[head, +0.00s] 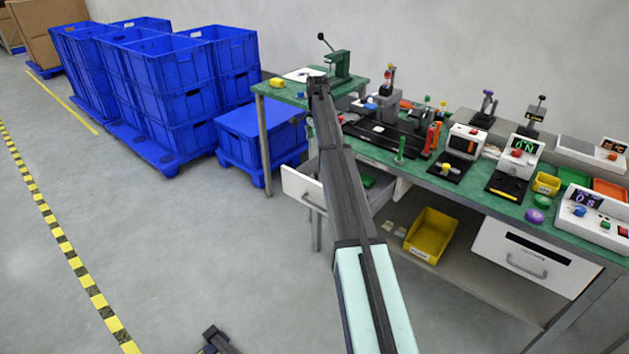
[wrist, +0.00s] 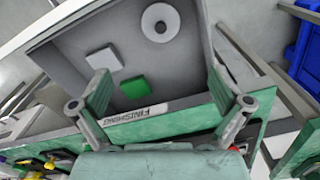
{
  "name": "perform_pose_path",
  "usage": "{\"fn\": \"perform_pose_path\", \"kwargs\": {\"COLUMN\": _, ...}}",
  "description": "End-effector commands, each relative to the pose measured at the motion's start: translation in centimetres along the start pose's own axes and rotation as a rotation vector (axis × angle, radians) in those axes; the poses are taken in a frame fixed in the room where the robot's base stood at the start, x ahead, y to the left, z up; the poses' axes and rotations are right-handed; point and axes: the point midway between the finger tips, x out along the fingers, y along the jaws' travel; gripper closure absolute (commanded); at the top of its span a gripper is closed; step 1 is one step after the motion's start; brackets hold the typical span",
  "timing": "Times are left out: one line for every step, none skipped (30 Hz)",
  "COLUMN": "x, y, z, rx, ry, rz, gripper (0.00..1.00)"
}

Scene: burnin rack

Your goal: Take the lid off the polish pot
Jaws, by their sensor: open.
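In the wrist view, a pale round thing with a darker centre (wrist: 161,22), which looks like the polish pot seen from above, sits inside an open grey drawer (wrist: 75,45) near its far end. I cannot tell lid from pot body. My gripper (wrist: 158,82) is open above the drawer, its fingers apart and nothing between them touching either one. The round thing lies beyond the fingertips, towards the top of the picture. In the head view the open drawer (head: 301,188) sticks out under the bench; my arm hides the gripper, and the pot does not show.
A white block (wrist: 103,60) and a green block (wrist: 135,88) lie in the drawer. The green bench top (head: 425,178) above holds several devices. A yellow bin (head: 431,235) stands on the lower shelf; blue crates (head: 175,70) stand left.

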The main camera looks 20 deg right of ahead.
Motion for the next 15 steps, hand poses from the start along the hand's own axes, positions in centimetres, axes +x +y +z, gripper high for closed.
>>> {"fn": "perform_pose_path", "kwargs": {"x": 1.1, "y": 0.1, "z": 0.1, "rx": 0.0, "ry": -0.001, "rz": 0.003, "gripper": 0.0}}
{"fn": "perform_pose_path", "kwargs": {"x": 1.6, "y": 0.1, "z": 0.1, "rx": -0.001, "ry": -0.001, "rz": 0.003, "gripper": 0.0}}
{"fn": "perform_pose_path", "kwargs": {"x": 2.4, "y": 0.1, "z": 0.1, "rx": -0.001, "ry": -0.001, "rz": 0.003, "gripper": 0.0}}
{"fn": "perform_pose_path", "kwargs": {"x": 3.0, "y": 0.1, "z": 0.1, "rx": -0.001, "ry": -0.001, "rz": 0.002, "gripper": 0.0}}
{"fn": "perform_pose_path", "kwargs": {"x": 3.7, "y": 0.1, "z": 0.1, "rx": -0.001, "ry": -0.001, "rz": 0.003, "gripper": 0.0}}
{"fn": "perform_pose_path", "kwargs": {"x": 4.4, "y": 0.1, "z": 0.1, "rx": -0.001, "ry": -0.001, "rz": 0.003, "gripper": 0.0}}
{"fn": "perform_pose_path", "kwargs": {"x": 5.0, "y": 0.1, "z": 0.1, "rx": -0.001, "ry": -0.001, "rz": 0.003, "gripper": 0.0}}
{"fn": "perform_pose_path", "kwargs": {"x": 5.6, "y": 0.1, "z": 0.1, "rx": -0.001, "ry": -0.001, "rz": 0.002, "gripper": 0.0}}
{"fn": "perform_pose_path", "kwargs": {"x": 6.4, "y": 0.1, "z": 0.1, "rx": -0.001, "ry": -0.001, "rz": 0.003, "gripper": 0.0}}
{"fn": "perform_pose_path", "kwargs": {"x": 6.9, "y": 0.1, "z": 0.1, "rx": -0.001, "ry": -0.001, "rz": 0.003, "gripper": 0.0}}
{"fn": "perform_pose_path", "kwargs": {"x": 7.3, "y": 0.1, "z": 0.1, "rx": -0.001, "ry": -0.001, "rz": 0.002, "gripper": 0.0}}
{"fn": "perform_pose_path", "kwargs": {"x": 7.9, "y": 0.1, "z": 0.1, "rx": -0.001, "ry": -0.001, "rz": 0.002, "gripper": 0.0}}
{"fn": "perform_pose_path", "kwargs": {"x": 8.3, "y": 0.0, "z": 0.1, "rx": -0.001, "ry": -0.001, "rz": 0.001, "gripper": 0.0}}
{"fn": "perform_pose_path", "kwargs": {"x": 8.7, "y": 0.0, "z": 0.1, "rx": -0.001, "ry": -0.001, "rz": 0.001, "gripper": 0.0}}
{"fn": "perform_pose_path", "kwargs": {"x": 9.1, "y": 0.0, "z": 0.1, "rx": -0.001, "ry": -0.001, "rz": 0.002, "gripper": 0.0}}
